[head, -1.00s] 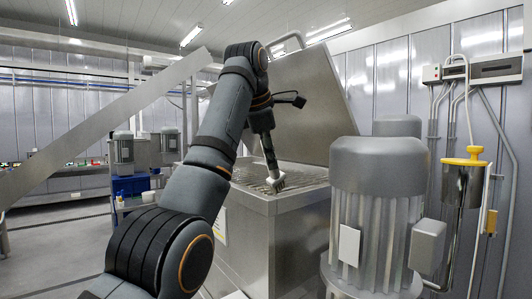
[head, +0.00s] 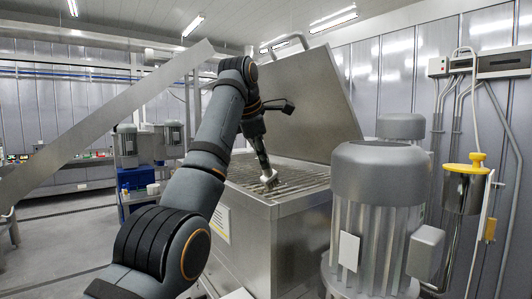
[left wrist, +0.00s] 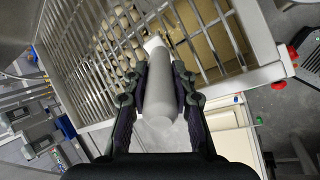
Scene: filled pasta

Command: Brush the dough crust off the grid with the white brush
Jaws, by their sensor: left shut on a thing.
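The metal grid (head: 300,178) covers the top of a steel machine with its lid raised. It also shows in the left wrist view (left wrist: 205,30). My left gripper (left wrist: 160,90) is shut on the handle of the white brush (left wrist: 158,95). The brush head (head: 270,180) points down at the grid's near left part, at or just above the bars; contact cannot be told. In the left wrist view, pale rounded pieces (left wrist: 118,45) lie below the bars at left and a flat tan surface (left wrist: 205,45) below them at right. I cannot make out crust on the bars. My right gripper is not in view.
The raised steel lid (head: 310,90) stands behind the grid. A large grey motor (head: 378,200) stands close in front at right. A yellow-topped steel cylinder (head: 466,185) hangs at far right.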

